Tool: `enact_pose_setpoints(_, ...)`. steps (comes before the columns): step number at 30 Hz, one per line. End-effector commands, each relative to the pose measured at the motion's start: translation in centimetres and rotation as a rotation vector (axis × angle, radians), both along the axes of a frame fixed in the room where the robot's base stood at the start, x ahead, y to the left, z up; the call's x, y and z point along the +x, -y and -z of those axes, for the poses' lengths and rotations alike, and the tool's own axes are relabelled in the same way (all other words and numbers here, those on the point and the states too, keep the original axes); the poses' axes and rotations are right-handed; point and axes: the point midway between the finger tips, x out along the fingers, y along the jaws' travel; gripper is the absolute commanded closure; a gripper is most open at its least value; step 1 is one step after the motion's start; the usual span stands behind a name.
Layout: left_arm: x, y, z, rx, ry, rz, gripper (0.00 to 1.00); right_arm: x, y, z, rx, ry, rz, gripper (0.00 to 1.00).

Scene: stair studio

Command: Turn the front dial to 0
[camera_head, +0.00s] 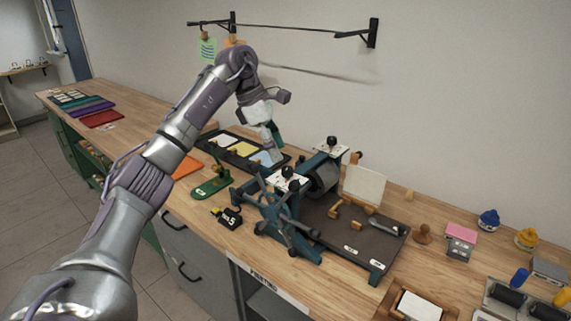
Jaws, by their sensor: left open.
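A teal-framed press with a dark roller (322,177) and a dark bed stands on the wooden bench. Its front dial (290,180) is a white plate with a black knob on top of the nearer side frame. A second, similar dial (330,148) sits on the farther side frame. The numbers on the dials are too small to read. My left gripper (273,148) is open, pointing down behind and to the left of the front dial, apart from it. My right gripper is out of view.
A spoked wheel (284,222) sticks out at the press's front. A black tray of coloured cards (242,149) lies behind my gripper. A green stand (212,186) and a small black counter (228,217) stand left of the press. A wall rail (300,28) runs above.

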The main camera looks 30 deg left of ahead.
Motion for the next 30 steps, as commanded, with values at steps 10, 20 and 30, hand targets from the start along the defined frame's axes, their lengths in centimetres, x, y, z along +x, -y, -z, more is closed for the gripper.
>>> enact_pose_setpoints(10,1.0,1.8,4.6,-0.002,0.001,0.001,0.45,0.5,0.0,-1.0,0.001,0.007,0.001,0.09)
enact_pose_setpoints(20,1.1,2.0,5.3,-0.002,0.001,0.001,0.45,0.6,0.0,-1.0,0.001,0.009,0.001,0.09)
enact_pose_setpoints(30,1.1,2.0,5.2,-0.002,0.001,0.001,0.94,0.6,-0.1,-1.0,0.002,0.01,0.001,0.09)
